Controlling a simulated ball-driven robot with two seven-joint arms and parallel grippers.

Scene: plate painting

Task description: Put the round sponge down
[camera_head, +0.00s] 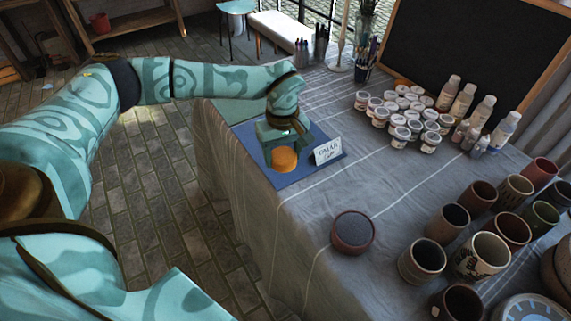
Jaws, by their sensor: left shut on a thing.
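The round sponge (284,159) is orange and sits between the fingers of my left gripper (284,150). The gripper points down and is shut on the sponge. It is over a blue mat (318,172) near the table's left edge. I cannot tell whether the sponge touches the mat. A small white card (328,150) with handwriting stands on the mat just right of the gripper. My right gripper is not in view.
Several paint jars (403,117) and white bottles (482,110) stand at the back right. Several mugs (480,197) fill the front right. A dark red round pot (352,232) stands at the front. The cloth between is clear. A blackboard (470,45) rises behind.

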